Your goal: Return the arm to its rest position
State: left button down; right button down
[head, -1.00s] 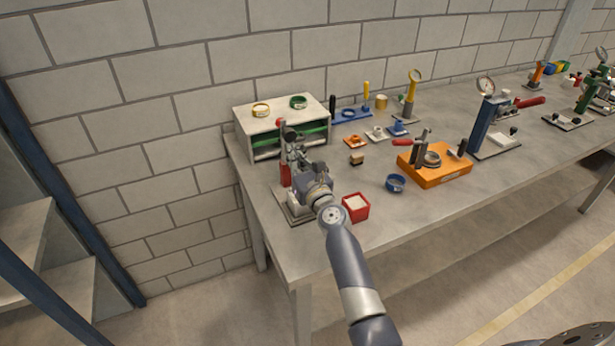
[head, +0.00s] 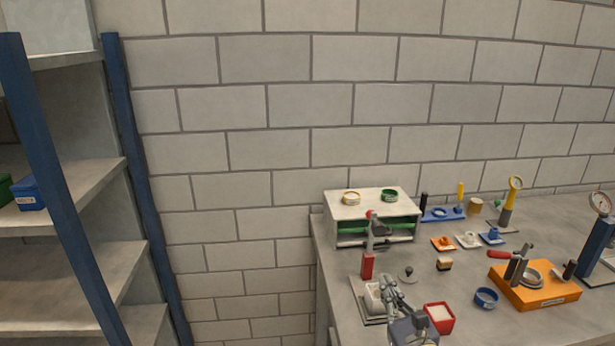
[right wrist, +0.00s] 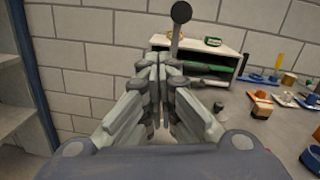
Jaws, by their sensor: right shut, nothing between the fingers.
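My right gripper (head: 392,288) is in the lower part of the head view, over the near left end of the workbench (head: 455,324). It is shut and empty; its closed fingers (right wrist: 161,78) fill the middle of the right wrist view. My left gripper is in neither view.
A white cabinet (head: 345,213) with two rings on top stands at the bench's back left. Near the gripper are a red box (head: 440,327), a blue ring (head: 486,297) and an orange fixture (head: 533,295). Grey shelving (head: 70,265) with blue posts stands at left, before a block wall.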

jog(key=s+a+f+n+g+y, duration=0.1)
jog(key=s+a+f+n, duration=0.1)
jog(key=n, duration=0.2)
jog(key=s+a+f+n+g+y, duration=0.1)
jog(key=s+a+f+n+g, duration=0.1)
jog(key=n, duration=0.3)
jog(key=s+a+f+n+g+y, duration=0.1)
jog(key=s+a+f+n+g, duration=0.1)
jog(key=s+n, duration=0.2)
jog(key=shift+s+a+f+n, duration=0.2)
jog(key=shift+a+f+n, duration=0.15)
jog(key=shift+n, duration=0.15)
jog(key=s+d+f+n+g+h, duration=0.1)
jog(key=s+f+n+g+h, duration=0.15)
jog(key=s+n, duration=0.55)
jog(key=s+d+f+n+g+h, duration=0.1)
jog(key=s+d+f+n+g, duration=0.1)
jog(key=s+f+n+g, duration=0.5)
jog(key=s+d+n+h, duration=0.1)
jog(key=s+n, duration=0.4)
jog(key=s, duration=0.6)
notch_tip(320, 180, down, 29)
jog(key=s+g+b, duration=0.1)
jog(key=s+g, duration=0.1)
jog(key=s+d+f+n+b, duration=0.1)
jog(key=s+d+f, duration=0.2)
jog(key=s+f, duration=1.2)
jog(key=shift+s+f+g, duration=0.25)
jog(key=shift+s+g, duration=0.2)
jog(key=shift+s, duration=0.25)
